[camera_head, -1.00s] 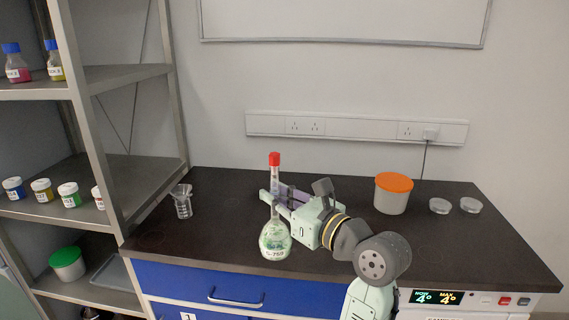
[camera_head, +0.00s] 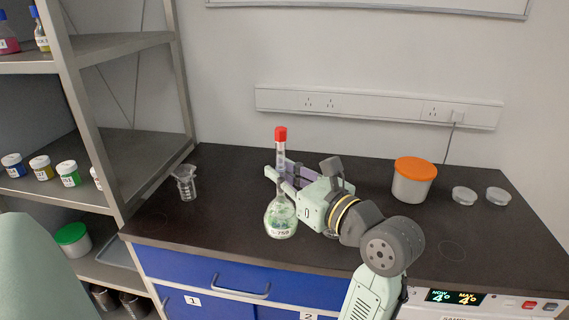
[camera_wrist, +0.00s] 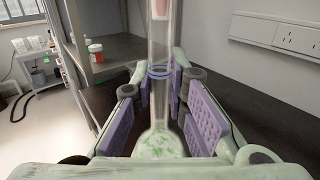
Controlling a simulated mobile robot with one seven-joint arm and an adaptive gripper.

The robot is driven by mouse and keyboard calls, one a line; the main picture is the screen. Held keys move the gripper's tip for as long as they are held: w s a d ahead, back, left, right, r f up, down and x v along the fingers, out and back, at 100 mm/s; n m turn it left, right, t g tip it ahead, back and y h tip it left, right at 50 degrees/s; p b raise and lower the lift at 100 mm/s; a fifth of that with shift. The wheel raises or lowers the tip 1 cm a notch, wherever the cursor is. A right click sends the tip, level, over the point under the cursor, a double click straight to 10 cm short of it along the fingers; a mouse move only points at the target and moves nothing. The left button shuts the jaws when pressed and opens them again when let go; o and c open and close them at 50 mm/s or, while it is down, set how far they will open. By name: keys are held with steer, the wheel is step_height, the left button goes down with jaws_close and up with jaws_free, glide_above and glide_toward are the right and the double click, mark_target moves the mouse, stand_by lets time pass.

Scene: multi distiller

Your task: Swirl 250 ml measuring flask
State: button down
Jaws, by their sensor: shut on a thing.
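The measuring flask (camera_head: 281,217) has a round bulb with greenish-white contents, a long clear neck and a red stopper. In the head view it is upright, above or at the dark bench top; I cannot tell whether its base touches. My gripper (camera_head: 279,176) comes from the right and is shut on the flask's neck. In the wrist view the flask's neck (camera_wrist: 160,105) stands between the purple finger pads, with a blue ring mark on it and green specks in the bulb below. The label on the bulb is only partly readable.
A small glass beaker with a funnel-like top (camera_head: 187,184) stands at the bench's left. An orange-lidded tub (camera_head: 413,182) and two clear dishes (camera_head: 465,195) stand at the right. A metal shelf (camera_head: 120,165) with jars borders the left side. The bench's front middle is clear.

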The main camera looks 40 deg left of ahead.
steer(key=shift+w+a, duration=0.45)
steer(key=shift+a, duration=0.2)
steer(key=shift+w+a, duration=0.45)
steer(key=shift+a, duration=0.15)
steer(key=d, duration=0.1)
steer(key=s+d, duration=0.1)
steer(key=d, duration=0.1)
steer(key=shift+s+r, duration=0.1)
steer(key=shift+s, duration=0.15)
steer(key=shift+d, duration=0.1)
steer(key=shift+w, duration=0.3)
